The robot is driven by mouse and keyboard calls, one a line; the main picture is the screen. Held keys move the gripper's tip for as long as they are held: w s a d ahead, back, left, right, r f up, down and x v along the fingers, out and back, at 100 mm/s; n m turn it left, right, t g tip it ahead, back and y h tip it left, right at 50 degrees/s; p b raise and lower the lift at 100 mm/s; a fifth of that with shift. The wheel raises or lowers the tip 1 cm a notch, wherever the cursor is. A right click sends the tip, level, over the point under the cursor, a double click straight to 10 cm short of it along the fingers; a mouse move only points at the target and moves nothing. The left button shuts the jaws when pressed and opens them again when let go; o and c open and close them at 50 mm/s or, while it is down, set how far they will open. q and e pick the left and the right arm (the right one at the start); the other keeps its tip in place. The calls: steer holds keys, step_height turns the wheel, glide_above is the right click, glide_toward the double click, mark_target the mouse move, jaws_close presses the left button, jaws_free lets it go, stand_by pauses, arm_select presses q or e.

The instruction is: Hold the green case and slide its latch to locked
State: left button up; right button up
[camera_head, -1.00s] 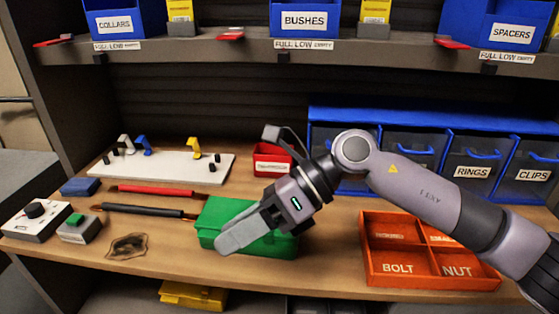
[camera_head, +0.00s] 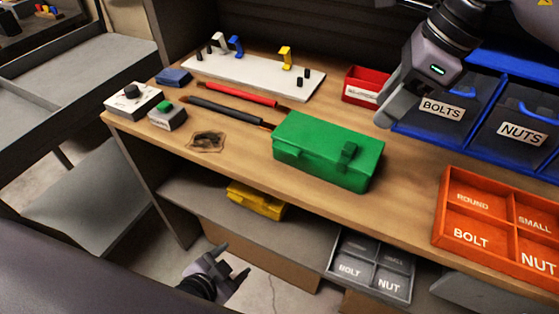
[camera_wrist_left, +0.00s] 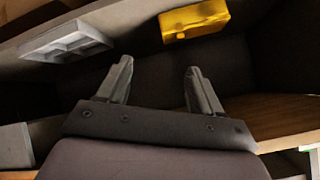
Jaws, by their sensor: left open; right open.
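The green case (camera_head: 312,150) lies closed on the wooden bench, a little right of the middle in the head view. Its latch (camera_head: 347,153) is a green block on the front face near the right end; I cannot tell its setting. My right gripper (camera_head: 388,112) is above and behind the case's right end, apart from it. My left gripper (camera_head: 232,262) is low, below the bench's front edge, open and empty. In the left wrist view its two fingers (camera_wrist_left: 160,82) are spread with nothing between them. The case does not show in that view.
An orange divided tray (camera_head: 446,208) stands right of the case. Red and black tools (camera_head: 240,94) lie to its left. A yellow case (camera_head: 257,200) and a grey divided tray (camera_head: 375,264) sit on the lower shelf. Blue bins (camera_head: 512,125) stand behind.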

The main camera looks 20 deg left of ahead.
arm_select(q)
steer(key=w+a+r+m+t+y, duration=0.1)
steer(key=w+r+m+t+y, duration=0.2)
steer(key=r, duration=0.4)
steer(key=w+a+r+m+y, duration=0.1)
steer(key=r+m+y, duration=0.3)
steer(key=r, duration=0.3)
steer(key=w+a+r+m+t+y, duration=0.1)
steer(key=w+r+m+t+y, duration=0.2)
steer(key=r, duration=0.4)
steer(key=w+d+m, duration=0.1)
steer(key=d, duration=0.2)
steer(key=w+d+r+m+h, duration=0.1)
steer(key=w+d, duration=0.1)
steer(key=d, duration=0.1)
steer(key=w+d+m+h, duration=0.1)
steer(key=d, duration=0.2)
steer(key=shift+w+d+r+t, duration=0.3)
steer(key=shift+x, duration=3.05)
steer(key=shift+s, duration=0.1)
